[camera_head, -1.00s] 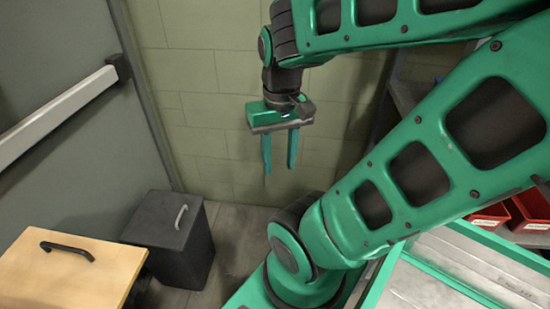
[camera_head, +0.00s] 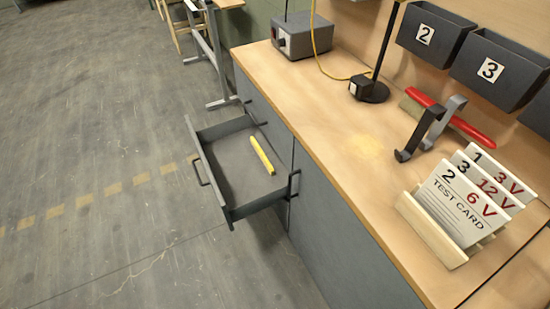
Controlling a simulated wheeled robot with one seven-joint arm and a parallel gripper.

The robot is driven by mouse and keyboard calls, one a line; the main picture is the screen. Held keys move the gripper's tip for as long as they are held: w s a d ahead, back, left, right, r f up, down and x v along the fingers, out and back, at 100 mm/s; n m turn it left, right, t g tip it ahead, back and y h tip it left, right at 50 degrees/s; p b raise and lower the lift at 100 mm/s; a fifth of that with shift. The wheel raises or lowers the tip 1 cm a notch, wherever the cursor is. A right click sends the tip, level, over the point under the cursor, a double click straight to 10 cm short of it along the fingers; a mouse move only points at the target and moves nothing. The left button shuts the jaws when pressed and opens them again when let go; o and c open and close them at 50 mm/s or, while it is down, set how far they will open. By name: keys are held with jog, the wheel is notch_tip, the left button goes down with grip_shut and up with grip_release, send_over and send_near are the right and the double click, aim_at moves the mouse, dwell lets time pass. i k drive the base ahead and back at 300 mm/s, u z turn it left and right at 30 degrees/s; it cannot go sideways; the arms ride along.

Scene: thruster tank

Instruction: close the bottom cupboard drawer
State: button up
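A grey drawer (camera_head: 236,209) stands pulled out from the grey cupboard (camera_head: 262,104) under the workbench. Its front, with a dark bar handle (camera_head: 200,170), faces the open floor on the left. A yellow stick-like object (camera_head: 262,154) lies inside the drawer. I cannot tell for sure from this angle whether it is the bottom drawer. My gripper is not in the current view.
The wooden worktop (camera_head: 330,130) holds a grey box device (camera_head: 303,36), a lamp base (camera_head: 375,91), a red-handled tool (camera_head: 450,118) and a card rack (camera_head: 430,228). Grey floor (camera_head: 90,150) left of the drawer is clear. A metal-legged stand (camera_head: 215,55) is beyond.

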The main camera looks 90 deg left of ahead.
aim_at(242, 187)
jog(key=u, duration=4.4)
jog(key=i, duration=0.5)
jog(key=z, duration=0.9)
